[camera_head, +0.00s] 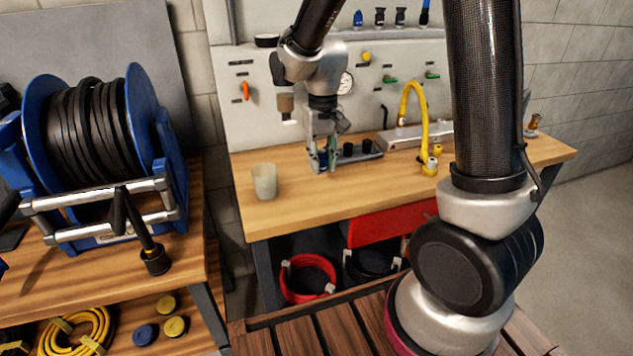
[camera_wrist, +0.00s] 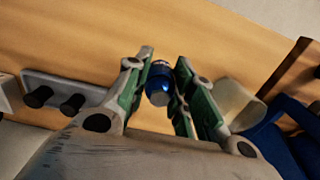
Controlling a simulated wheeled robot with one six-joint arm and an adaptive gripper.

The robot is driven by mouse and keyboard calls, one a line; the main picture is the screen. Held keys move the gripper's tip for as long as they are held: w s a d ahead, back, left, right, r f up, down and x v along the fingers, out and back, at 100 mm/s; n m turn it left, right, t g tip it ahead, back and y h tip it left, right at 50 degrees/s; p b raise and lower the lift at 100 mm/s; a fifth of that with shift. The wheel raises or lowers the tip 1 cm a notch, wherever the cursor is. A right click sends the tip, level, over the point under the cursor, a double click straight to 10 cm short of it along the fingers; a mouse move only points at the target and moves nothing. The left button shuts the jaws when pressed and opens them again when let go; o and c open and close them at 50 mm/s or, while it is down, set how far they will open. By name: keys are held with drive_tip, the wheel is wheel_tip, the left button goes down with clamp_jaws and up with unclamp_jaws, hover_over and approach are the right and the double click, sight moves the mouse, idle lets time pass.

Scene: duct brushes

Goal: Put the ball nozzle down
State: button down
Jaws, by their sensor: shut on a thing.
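My gripper (camera_head: 326,158) is over the wooden workbench, between the pale cup and the small grey rack. In the wrist view, its two green-padded fingers (camera_wrist: 160,92) are shut on the ball nozzle (camera_wrist: 158,80), a small blue piece with a silvery end. In the head view the fingers mostly hide the nozzle. I cannot tell whether the nozzle touches the bench top.
The bench top (camera_head: 330,203) is clear in front of my gripper. The cup (camera_head: 264,182) stands to the left. The grey rack (camera_head: 372,155) with black pegs is close on the right, with a yellow curved hose (camera_head: 405,108) beyond. A blue hose reel (camera_head: 90,140) stands far left.

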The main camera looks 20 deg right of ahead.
sight(322, 190)
drive_tip(key=shift+f, duration=3.1)
drive_tip(key=shift+d+f, duration=0.1)
drive_tip(key=shift+f, duration=0.05)
drive_tip(key=c, duration=1.2)
unclamp_jaws()
drive_tip(key=shift+c, duration=0.2)
